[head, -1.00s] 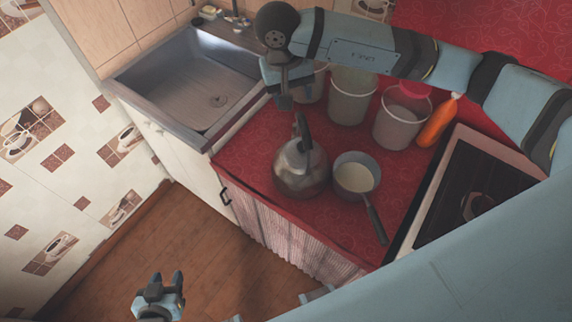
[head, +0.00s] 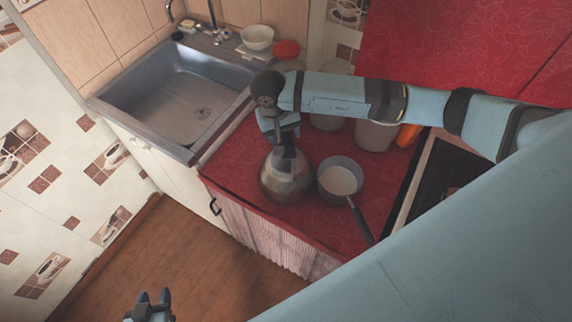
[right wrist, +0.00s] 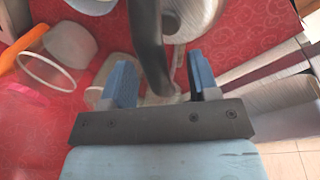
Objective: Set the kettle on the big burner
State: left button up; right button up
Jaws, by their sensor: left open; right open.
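The metal kettle (head: 284,188) stands upright on the red counter, left of a saucepan. My right gripper (head: 284,150) is open at the kettle's dark handle, from above. In the right wrist view the black handle (right wrist: 148,42) passes between the two blue fingers of the right gripper (right wrist: 162,82), with gaps visible. My left gripper (head: 150,302) is open and empty, low over the floor side. The dark stove (head: 434,172) is at the right, partly hidden by my arm. I cannot make out which burner is the big one.
A saucepan (head: 341,179) of pale liquid stands close right of the kettle, its handle pointing to the counter front. Containers (head: 376,135) and an orange bottle (head: 408,134) stand behind. The sink (head: 185,100) is at the left. Red counter lies between saucepan and stove.

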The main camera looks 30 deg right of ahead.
jog(key=shift+s+d+f+p, duration=0.1)
jog(key=shift+d+f+p, duration=0.1)
jog(key=shift+f, duration=0.35)
jog(key=shift+s+d+f+p, duration=0.1)
jog(key=shift+d+f, duration=0.1)
jog(key=shift+f, duration=0.7)
jog(key=shift+w, duration=0.1)
jog(key=shift+c, duration=0.5)
grip_shut()
jog(key=shift+r, duration=0.1)
jog(key=shift+r, duration=0.15)
